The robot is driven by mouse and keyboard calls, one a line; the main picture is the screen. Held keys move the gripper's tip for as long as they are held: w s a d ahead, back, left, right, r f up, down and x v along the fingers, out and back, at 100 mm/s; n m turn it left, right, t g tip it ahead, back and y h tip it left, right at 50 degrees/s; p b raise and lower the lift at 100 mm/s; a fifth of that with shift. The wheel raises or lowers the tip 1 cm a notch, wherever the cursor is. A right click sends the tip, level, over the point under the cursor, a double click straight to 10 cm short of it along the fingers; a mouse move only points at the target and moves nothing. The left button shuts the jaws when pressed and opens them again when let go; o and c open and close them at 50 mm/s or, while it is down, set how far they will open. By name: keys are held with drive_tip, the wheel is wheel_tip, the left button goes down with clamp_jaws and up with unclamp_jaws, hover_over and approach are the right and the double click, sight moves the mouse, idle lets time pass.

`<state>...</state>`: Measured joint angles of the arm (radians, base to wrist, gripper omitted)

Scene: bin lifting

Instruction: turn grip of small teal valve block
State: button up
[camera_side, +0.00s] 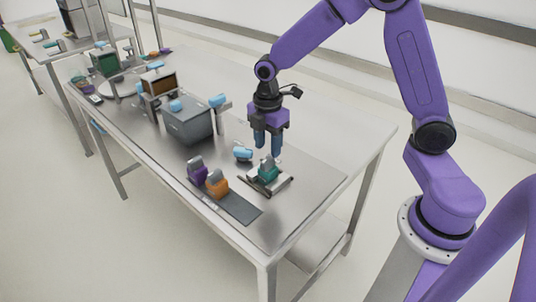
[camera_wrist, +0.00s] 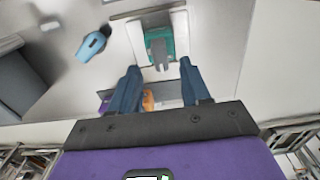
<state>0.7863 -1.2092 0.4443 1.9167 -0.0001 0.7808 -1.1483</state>
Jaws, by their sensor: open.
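The small teal valve block (camera_side: 268,175) with a grey grip (camera_side: 267,163) on top sits on a light plate with dark rails on the table. In the wrist view the teal block (camera_wrist: 171,43) is near the top centre, with its grey grip (camera_wrist: 159,45) over it. My gripper (camera_side: 268,154) points down, its blue fingers just above and beside the block in the side view. In the wrist view my gripper (camera_wrist: 163,77) shows its two fingers apart, with nothing between them, and the block beyond the tips. Contact with the grip is not visible.
A purple block (camera_side: 197,172) and an orange block (camera_side: 216,184) stand on a dark strip (camera_side: 240,208) left of the teal block. A light blue piece (camera_side: 243,153) lies close behind. A grey bin (camera_side: 188,122) stands farther left. The table's right side (camera_side: 345,155) is clear.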

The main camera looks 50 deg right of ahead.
sight(268, 158)
drive_tip(key=shift+f, duration=2)
clamp_jaws()
